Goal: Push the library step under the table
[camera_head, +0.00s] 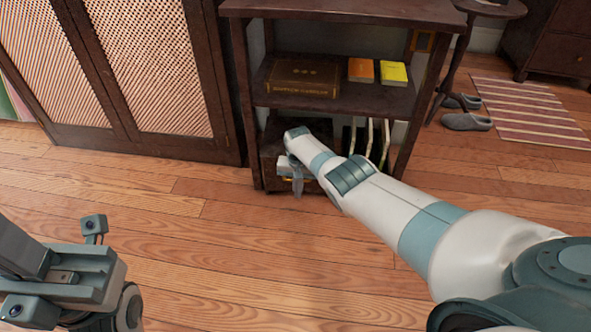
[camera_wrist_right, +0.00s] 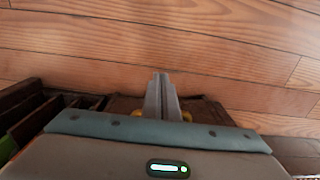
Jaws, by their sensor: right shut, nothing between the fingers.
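The dark wooden table (camera_head: 345,10) stands at the back with a middle shelf. Under that shelf, on the left, sits a dark brown wooden piece (camera_head: 268,160) that looks like the library step. My right arm hides much of it. In the right wrist view, its brown top (camera_wrist_right: 125,103) shows behind the fingers with yellow bits beside them. My right gripper (camera_head: 297,188) is shut and empty, fingers pointing down at the front of this piece. I cannot tell if they touch. My left gripper (camera_head: 62,285) is low at the left, away from the table; its jaws are unclear.
A brown box (camera_head: 303,77), an orange book (camera_head: 361,70) and a yellow book (camera_head: 394,73) lie on the shelf. A lattice-door cabinet (camera_head: 150,75) stands at the left. Grey slippers (camera_head: 467,121) and a striped rug (camera_head: 530,110) are at the right. The front floor is clear.

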